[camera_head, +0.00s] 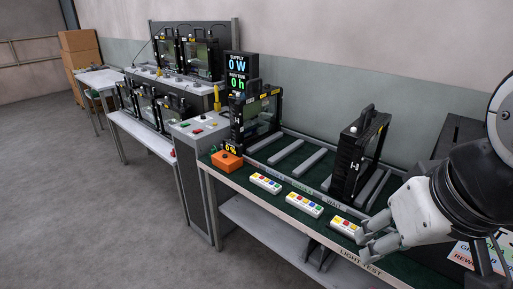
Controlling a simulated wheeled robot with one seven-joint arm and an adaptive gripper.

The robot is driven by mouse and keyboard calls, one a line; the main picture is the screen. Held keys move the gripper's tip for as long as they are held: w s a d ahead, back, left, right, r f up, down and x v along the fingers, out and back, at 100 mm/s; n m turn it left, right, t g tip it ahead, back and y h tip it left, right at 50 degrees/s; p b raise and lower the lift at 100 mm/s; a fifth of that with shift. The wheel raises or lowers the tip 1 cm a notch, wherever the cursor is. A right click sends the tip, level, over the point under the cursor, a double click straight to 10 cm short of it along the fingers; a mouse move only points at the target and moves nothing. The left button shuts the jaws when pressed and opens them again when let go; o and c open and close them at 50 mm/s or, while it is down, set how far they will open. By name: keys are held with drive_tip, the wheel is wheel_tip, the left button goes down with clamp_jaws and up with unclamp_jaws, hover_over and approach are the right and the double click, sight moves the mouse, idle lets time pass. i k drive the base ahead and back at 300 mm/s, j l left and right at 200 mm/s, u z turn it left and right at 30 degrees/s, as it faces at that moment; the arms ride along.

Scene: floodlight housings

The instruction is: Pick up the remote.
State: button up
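Three white remotes with coloured buttons lie along the front edge of the green-topped test bench: a left remote (265,183), a middle remote (304,204) and a right remote (344,226). My gripper (365,240) comes in from the right, low over the bench front, with its fingers pointing left. Its two fingers are apart. The fingertips are at the right end of the right remote and hide a little of that end. I cannot tell whether they touch it.
Behind the remotes, a black floodlight housing (358,158) stands upright on the rails, and another (256,113) stands at the left. An orange box (227,161) sits at the bench's left corner. A grey control cabinet (197,132) adjoins it. Open floor (90,200) lies at left.

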sight(255, 178)
drive_tip(key=i+j+z, duration=0.15)
drive_tip(key=i, duration=0.35)
drive_tip(key=i+j+z, duration=0.1)
drive_tip(key=i+j, duration=0.25)
drive_tip(key=i+j+z, duration=0.15)
drive_tip(key=i+j, duration=0.15)
drive_tip(key=i, duration=0.25)
